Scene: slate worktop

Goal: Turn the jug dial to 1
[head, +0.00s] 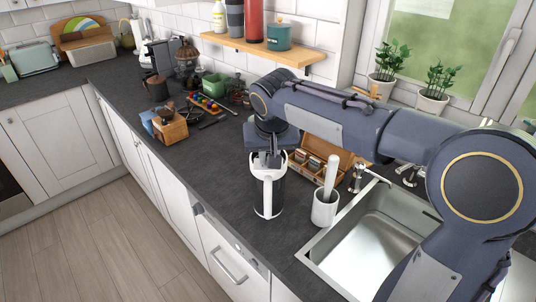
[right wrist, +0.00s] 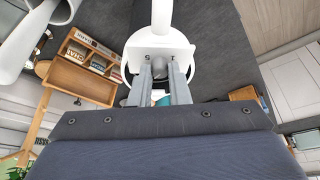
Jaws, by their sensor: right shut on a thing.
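The jug (head: 279,192), a dark cylinder with a white top and a white handle, stands upright on the slate worktop. My right gripper (head: 268,158) points down at its top from above. In the right wrist view the white jug top (right wrist: 146,55) and handle show beyond my two grey fingers (right wrist: 164,68). The fingers are close together at the jug's top and shut on the dial, which they mostly hide. Small dark marks show on the white top beside the fingertips, but the dial's setting cannot be read. My left gripper is not in view.
A white pot with a white-handled tool (head: 325,208) stands just right of the jug, near the sink (head: 375,235). A wooden box of packets (head: 330,157) is behind. A wooden block (head: 171,128) and small jars lie to the left. The worktop left of the jug is clear.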

